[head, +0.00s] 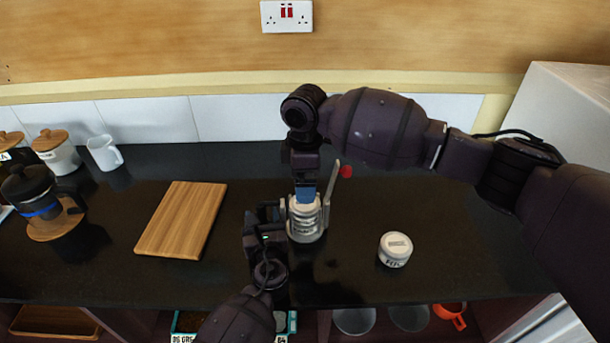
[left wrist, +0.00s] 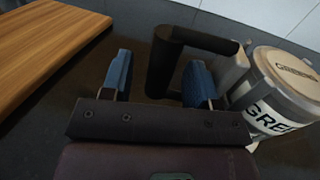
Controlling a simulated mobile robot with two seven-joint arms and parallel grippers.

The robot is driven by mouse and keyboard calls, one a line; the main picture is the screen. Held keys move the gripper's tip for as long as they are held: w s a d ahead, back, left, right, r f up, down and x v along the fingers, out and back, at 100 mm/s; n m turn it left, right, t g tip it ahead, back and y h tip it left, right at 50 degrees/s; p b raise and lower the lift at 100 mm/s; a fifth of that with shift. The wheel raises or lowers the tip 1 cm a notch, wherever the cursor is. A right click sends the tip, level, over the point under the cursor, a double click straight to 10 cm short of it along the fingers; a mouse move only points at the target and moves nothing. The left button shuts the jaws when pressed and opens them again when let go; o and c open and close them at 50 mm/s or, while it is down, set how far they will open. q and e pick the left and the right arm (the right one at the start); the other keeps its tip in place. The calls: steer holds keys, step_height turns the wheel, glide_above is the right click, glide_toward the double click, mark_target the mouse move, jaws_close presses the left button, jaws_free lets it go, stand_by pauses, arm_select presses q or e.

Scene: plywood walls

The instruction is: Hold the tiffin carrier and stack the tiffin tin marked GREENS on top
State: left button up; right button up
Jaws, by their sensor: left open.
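The metal tiffin carrier (head: 306,232) stands upright mid-counter, its arm with a red knob (head: 346,171) tilted right. My left gripper (head: 264,212) is open beside its left side. In the left wrist view, a dark handle (left wrist: 163,65) shows between the blue fingers, which are not closed on it. A pale tin marked GREENS (left wrist: 288,75) is close right of that handle, its lid bare; it appears to be at the carrier. My right gripper (head: 305,194) points down over the carrier's top; its finger gap is hidden.
A white lidded tin (head: 395,250), its marking too small to read, stands apart on the right. A wooden board (head: 182,220) lies left. A cafetiere (head: 35,195), mug (head: 104,152) and canister (head: 57,153) stand farther left. The dark counter between carrier and right-hand tin is clear.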

arm_select(q)
steer(key=s, duration=0.3)
steer(key=s+d, duration=0.1)
steer(key=s, duration=0.3)
steer(key=s+d, duration=0.1)
steer(key=s, duration=0.3)
steer(key=shift+d, duration=0.1)
